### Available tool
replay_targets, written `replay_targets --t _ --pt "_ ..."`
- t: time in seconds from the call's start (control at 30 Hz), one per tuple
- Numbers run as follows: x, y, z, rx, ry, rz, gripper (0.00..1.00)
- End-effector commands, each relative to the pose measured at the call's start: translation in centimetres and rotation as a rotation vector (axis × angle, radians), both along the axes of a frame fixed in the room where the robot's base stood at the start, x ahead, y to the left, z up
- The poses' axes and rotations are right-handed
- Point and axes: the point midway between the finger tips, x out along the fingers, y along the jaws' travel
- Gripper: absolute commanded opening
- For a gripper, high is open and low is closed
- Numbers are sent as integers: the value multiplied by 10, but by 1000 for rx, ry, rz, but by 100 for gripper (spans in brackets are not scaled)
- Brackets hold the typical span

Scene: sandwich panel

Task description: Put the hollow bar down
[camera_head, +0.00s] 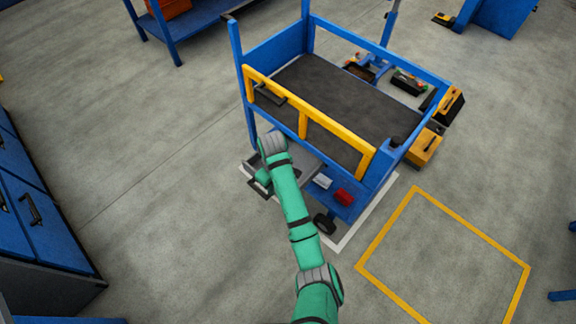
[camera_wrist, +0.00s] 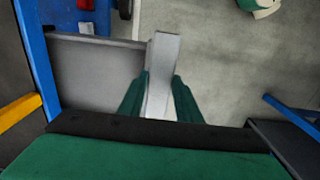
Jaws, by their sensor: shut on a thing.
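The hollow bar (camera_wrist: 163,62) is a light grey, straight piece in the wrist view. My gripper (camera_wrist: 160,82) has its two green fingers on either side of the bar and is shut on it. The bar's near end is between the fingers and its far end points away from me. It overlaps the right edge of a grey tray-like surface (camera_wrist: 95,72) in the picture; I cannot tell whether it touches. In the head view my gripper (camera_head: 263,182) is low beside the cart's front left, mostly hidden by my arm, and I cannot make out the bar there.
A blue cart (camera_head: 376,197) with yellow rails (camera_head: 304,124) and a dark top (camera_head: 335,100) stands close to my arm. A red box (camera_head: 344,196) sits on its lower front. Blue cabinets (camera_head: 25,200) are at the left. The floor inside the yellow outline (camera_head: 445,255) is clear.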

Motion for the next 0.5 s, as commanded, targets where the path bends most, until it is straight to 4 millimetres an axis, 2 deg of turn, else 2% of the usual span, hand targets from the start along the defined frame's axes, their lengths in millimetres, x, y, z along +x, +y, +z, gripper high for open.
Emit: replay_targets --t 0.17,0.5 --pt "23 -10 -11 -5 1 -6 0" --pt "82 -26 -38 -5 1 -2 0"
